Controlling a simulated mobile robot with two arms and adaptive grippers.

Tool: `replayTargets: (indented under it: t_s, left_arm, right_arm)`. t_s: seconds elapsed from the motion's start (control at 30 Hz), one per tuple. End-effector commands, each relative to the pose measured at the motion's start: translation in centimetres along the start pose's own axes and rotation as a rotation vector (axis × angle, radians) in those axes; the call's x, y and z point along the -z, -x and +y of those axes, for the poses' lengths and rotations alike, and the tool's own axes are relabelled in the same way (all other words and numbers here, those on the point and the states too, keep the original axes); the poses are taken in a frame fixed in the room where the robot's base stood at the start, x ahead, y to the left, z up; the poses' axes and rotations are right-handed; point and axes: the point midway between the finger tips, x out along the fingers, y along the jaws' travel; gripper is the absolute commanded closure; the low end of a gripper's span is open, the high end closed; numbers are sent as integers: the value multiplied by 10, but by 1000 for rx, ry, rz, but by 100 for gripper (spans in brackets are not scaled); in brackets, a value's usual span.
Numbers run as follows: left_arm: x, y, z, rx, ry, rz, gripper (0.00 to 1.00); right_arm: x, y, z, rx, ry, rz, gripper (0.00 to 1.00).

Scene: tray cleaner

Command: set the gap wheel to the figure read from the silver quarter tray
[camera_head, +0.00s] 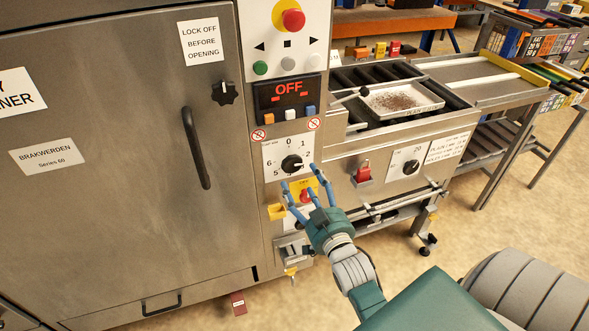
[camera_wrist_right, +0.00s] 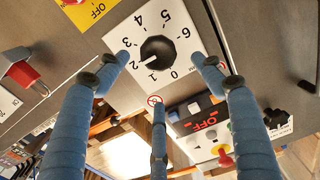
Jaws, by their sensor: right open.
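A white numbered dial plate (camera_head: 276,149) with a black knob (camera_head: 292,164) is on the machine's front panel. The knob also shows in the right wrist view (camera_wrist_right: 158,49), where its mark points near 1 and 2. My right gripper (camera_head: 306,180) is open and empty, its fingers spread in front of and just below the knob, apart from it as far as I can tell. Another black knob (camera_head: 411,167) marked 20 is on the front right; I cannot tell which is the gap wheel. A pale tray (camera_head: 430,104) with brown crumbs sits on the conveyor; its front lettering is too small to read. My left gripper is not in view.
A display (camera_head: 288,90) reads OFF above the dial. A red stop button (camera_head: 293,19) is higher up. A red switch (camera_head: 363,172) and a placard (camera_head: 447,148) are to the right. A yellow-plated red switch (camera_head: 305,195) is close to my fingers. The cabinet door (camera_head: 120,170) is shut.

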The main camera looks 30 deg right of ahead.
Motion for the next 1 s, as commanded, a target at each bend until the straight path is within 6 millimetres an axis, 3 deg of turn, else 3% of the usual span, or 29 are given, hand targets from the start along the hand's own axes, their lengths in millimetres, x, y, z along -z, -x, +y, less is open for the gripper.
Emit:
replayTargets:
  t_s: [0.2,0.4,0.8,0.87,1.0]
  left_arm:
    - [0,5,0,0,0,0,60]
    - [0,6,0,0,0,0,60]
    - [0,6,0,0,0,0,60]
    - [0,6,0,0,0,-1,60]
    - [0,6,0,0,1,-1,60]
  right_arm:
    - [2,-44,0,1,1,3,33]
    - [1,-71,0,1,2,2,33]
    - [0,-80,0,1,1,1,33]
    - [0,-80,0,1,1,1,41]
    - [0,-80,0,1,1,2,69]
